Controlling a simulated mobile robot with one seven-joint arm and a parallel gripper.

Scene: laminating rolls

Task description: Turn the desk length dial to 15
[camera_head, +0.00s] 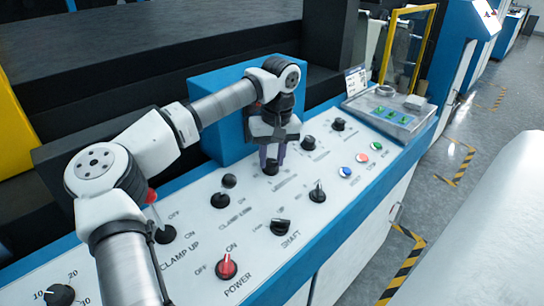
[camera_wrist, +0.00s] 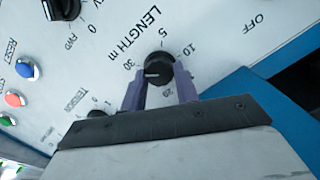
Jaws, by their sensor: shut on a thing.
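The length dial (camera_wrist: 159,66) is a round black knob on the white panel in the wrist view, labelled "LENGTH m" with marks 5, 10, 20 and 30 around it. Its white pointer line lies toward the left, near the 30 side. My gripper (camera_wrist: 160,80) has its two purple fingers on either side of the knob, shut on it. In the head view, my gripper (camera_head: 271,158) reaches down onto the same black dial (camera_head: 271,168), partly hidden by the fingers.
The tension knob (camera_wrist: 97,115) is partly hidden by my gripper's body. Another black knob (camera_head: 317,193) and the blue, red and green buttons (camera_head: 361,158) are to the right. A red power knob (camera_head: 227,267) and a red-tipped clamp lever (camera_head: 152,196) stand nearer. A blue box (camera_head: 215,100) rises behind.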

